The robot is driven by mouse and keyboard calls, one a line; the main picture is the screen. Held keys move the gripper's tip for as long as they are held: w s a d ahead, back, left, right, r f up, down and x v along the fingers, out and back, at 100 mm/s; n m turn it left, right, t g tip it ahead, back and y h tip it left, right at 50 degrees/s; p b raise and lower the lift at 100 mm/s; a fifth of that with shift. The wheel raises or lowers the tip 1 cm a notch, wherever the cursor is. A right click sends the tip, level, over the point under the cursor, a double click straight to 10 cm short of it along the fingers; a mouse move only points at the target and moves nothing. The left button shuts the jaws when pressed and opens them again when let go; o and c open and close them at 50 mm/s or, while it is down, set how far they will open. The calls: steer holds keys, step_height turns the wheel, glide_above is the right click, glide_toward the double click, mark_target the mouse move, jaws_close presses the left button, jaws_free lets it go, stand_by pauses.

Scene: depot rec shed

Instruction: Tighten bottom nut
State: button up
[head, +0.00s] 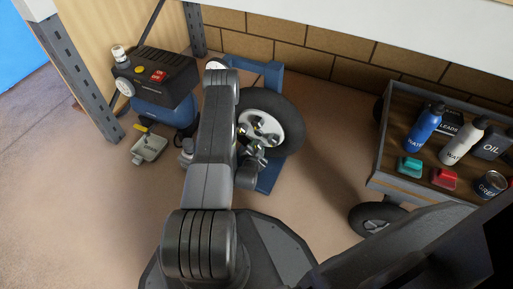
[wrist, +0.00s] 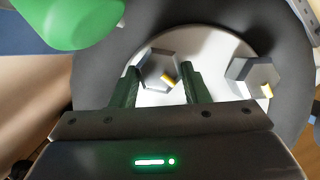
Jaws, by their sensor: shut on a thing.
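A wheel with a dark tyre (head: 286,110) and a pale hub (head: 265,121) stands upright on a blue stand (head: 270,180). In the wrist view, a grey hex nut (wrist: 154,65) with a yellow mark sits on the white hub (wrist: 206,45). My gripper (wrist: 160,72) has one finger on each side of this nut and is shut on it. A second hex nut (wrist: 252,76), also with a yellow mark, is to the right, clear of the fingers. In the head view, my gripper (head: 257,150) is at the lower part of the hub, partly hidden by my arm.
A cart (head: 375,172) with bottles and tins stands right. A green rounded shape (wrist: 70,20), unclear what, fills the wrist view's upper left. Floor between wheel and cart is free.

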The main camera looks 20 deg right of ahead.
steer(key=shift+f+m+t, duration=0.1)
steer(key=shift+m+t, duration=0.3)
steer(key=shift+m, duration=0.2)
steer(key=o, duration=1)
steer(key=shift+c, duration=0.2)
